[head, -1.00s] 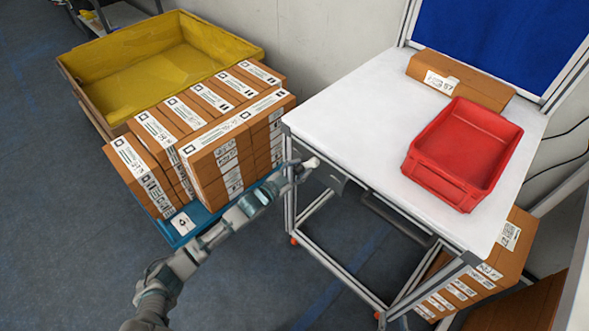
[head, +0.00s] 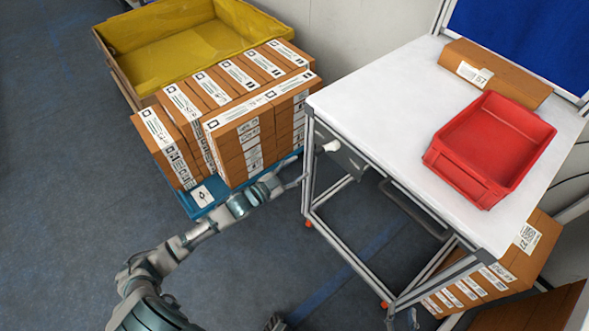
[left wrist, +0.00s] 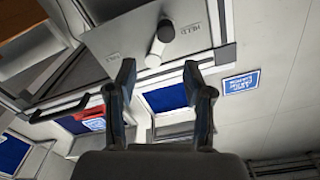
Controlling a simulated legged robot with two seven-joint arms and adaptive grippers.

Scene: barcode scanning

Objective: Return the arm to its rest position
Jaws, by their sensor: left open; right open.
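My left gripper (head: 298,182) is open and empty, just left of the white table's near-left leg. It also shows in the left wrist view (left wrist: 160,75), with its two dark fingers spread apart. A white-ended cylindrical thing (head: 330,147) sits at the grey box under the table's edge. In the left wrist view this thing (left wrist: 154,58) has a dark upper part and stands out from the grey panel, beyond the fingers and apart from them. My right gripper (head: 275,322) shows only as a small dark part at the bottom edge; most of it is cut off.
Cardboard boxes (head: 235,125) are stacked on a blue base (head: 205,209) beside my left arm. A yellow bin (head: 185,50) stands behind them. The white table (head: 400,115) carries a red tray (head: 490,145) and a brown box (head: 505,72). The floor below my left arm is clear.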

